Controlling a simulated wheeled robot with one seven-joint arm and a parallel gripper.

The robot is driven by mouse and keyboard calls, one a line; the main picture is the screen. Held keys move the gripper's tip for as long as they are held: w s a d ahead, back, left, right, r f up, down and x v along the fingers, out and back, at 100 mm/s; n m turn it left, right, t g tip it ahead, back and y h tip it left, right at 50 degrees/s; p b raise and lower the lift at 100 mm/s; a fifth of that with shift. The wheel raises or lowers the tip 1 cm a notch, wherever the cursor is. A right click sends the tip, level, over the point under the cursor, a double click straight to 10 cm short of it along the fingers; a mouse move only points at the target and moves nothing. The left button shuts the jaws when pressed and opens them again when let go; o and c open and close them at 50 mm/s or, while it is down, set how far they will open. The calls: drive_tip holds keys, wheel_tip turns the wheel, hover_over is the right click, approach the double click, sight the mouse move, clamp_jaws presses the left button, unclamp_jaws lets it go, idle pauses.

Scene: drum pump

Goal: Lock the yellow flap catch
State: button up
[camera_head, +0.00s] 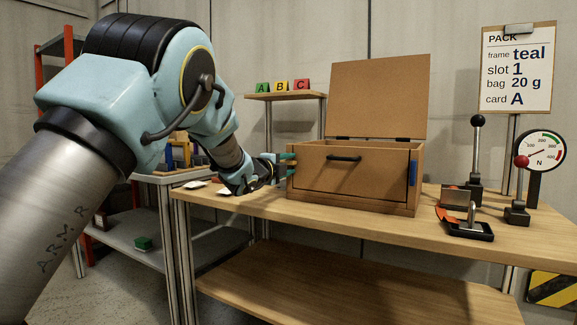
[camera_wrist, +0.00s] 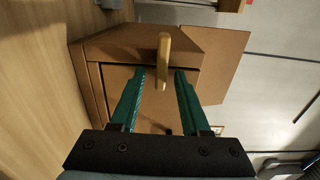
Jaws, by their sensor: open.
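The wooden box (camera_head: 352,199) stands on the workbench with its lid (camera_head: 375,98) raised. Its front flap (camera_head: 320,170), with a black bar handle (camera_head: 343,157), looks closed. The yellow flap catch (camera_wrist: 164,60) is a narrow bar at the box edge in the wrist view. I cannot make it out clearly in the head view. My gripper (camera_wrist: 160,73) is open, with its two green fingers on either side of the catch's near end; no contact is visible. In the head view, my gripper (camera_head: 286,167) is at the left end of the box front.
A blue catch (camera_head: 412,172) sits at the front's right end. Right of the box stand a black-knobbed lever (camera_head: 478,150), a red-knobbed lever (camera_head: 519,190), an orange-handled clamp (camera_head: 465,222) and a dial gauge (camera_head: 541,152). The bench front (camera_head: 330,222) is clear.

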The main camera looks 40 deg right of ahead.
drive_tip(key=shift+a, duration=0.1)
drive_tip(key=v, duration=1)
drive_tip(key=shift+a, duration=0.3)
